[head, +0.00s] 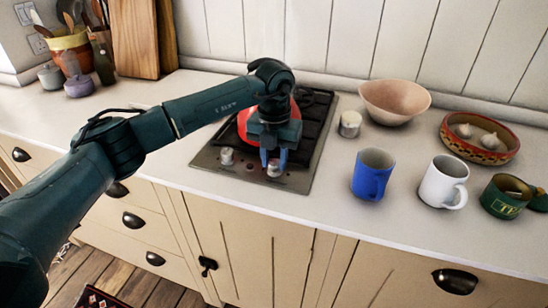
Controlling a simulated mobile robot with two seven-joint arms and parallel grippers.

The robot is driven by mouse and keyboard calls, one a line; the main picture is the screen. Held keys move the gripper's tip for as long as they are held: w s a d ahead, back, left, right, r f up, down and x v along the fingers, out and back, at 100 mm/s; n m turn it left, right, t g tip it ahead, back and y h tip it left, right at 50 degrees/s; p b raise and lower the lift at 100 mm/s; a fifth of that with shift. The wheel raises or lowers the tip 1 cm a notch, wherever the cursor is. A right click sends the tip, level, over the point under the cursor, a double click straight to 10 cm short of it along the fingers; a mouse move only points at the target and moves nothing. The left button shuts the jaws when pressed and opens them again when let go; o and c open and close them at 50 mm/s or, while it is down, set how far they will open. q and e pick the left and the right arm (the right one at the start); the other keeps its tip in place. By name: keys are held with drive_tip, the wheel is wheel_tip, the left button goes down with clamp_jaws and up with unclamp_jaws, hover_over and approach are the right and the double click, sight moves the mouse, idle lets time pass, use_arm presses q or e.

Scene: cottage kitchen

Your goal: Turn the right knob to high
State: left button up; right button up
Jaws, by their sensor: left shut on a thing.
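The hob (213,150) is set in the white worktop, with two pale knobs along its front edge. The right knob (274,170) lies between the fingertips of my left gripper (274,160), which points down and is shut on it. The left knob (227,155) stands free to the left of the gripper. The setting of the right knob cannot be made out. My right gripper is not in view.
A red pot or kettle (243,126) sits on the hob behind my left gripper, partly hidden. To the right stand a small pale jar (350,123), a pink bowl (395,98), a blue mug (371,177) and a white mug (440,184). Worktop left of the hob is clear.

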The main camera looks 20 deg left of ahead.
sight(274, 163)
use_arm(q)
drive_tip(key=shift+r, duration=0.1)
idle(0.3)
drive_tip(key=o, duration=1)
drive_tip(key=shift+c, duration=0.2)
wheel_tip(274, 163, up, 13)
drive_tip(key=b, duration=0.1)
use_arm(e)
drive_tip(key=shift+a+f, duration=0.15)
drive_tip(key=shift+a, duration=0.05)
use_arm(q)
drive_tip(key=shift+s, duration=0.1)
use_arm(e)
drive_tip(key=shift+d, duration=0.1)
